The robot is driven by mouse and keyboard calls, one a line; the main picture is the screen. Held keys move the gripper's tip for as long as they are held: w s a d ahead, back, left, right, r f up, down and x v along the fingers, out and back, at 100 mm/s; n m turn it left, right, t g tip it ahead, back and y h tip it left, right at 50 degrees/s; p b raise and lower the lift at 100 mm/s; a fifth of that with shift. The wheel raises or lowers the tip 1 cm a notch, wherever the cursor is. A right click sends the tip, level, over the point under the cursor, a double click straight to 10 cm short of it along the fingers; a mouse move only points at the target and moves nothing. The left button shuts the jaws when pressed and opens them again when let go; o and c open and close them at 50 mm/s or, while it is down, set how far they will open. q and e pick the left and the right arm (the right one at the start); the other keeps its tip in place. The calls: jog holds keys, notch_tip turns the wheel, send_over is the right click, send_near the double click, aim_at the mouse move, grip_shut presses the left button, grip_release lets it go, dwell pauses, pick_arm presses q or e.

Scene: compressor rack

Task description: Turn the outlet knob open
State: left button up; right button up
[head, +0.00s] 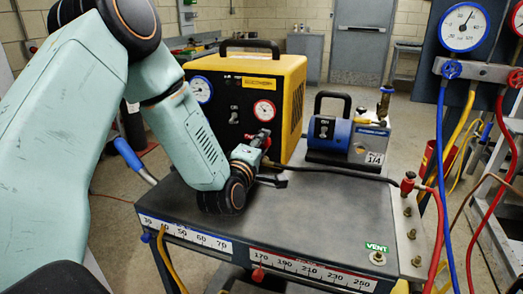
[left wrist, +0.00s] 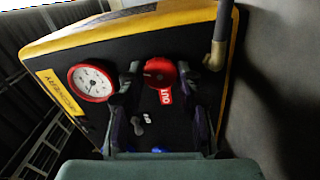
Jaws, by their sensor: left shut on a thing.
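The outlet knob (left wrist: 160,71) is red and round, on the dark front panel of the yellow recovery machine (head: 287,68). A red OUT label (left wrist: 166,97) sits beside it in the left wrist view. My left gripper (left wrist: 160,82) has one finger on each side of the knob and is shut on it. In the head view the left gripper (head: 257,146) reaches the lower right of the machine's front, and it mostly hides the knob there. How far the knob is turned cannot be told. My right gripper is not in view.
A red-rimmed gauge (head: 264,110) and a blue-rimmed gauge (head: 201,89) are on the machine. A dark hose (head: 345,174) runs across the cart top (head: 310,215) from near the gripper. A blue pump (head: 345,135) stands to the right. The cart's front middle is clear.

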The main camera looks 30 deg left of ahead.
pick_arm(q)
jog(key=shift+n+b, duration=0.9)
jog(key=shift+n, duration=0.7)
jog(key=o, duration=1.2)
jog(key=shift+c, duration=0.2)
jog(key=v, duration=0.7)
jog(key=shift+s, duration=0.2)
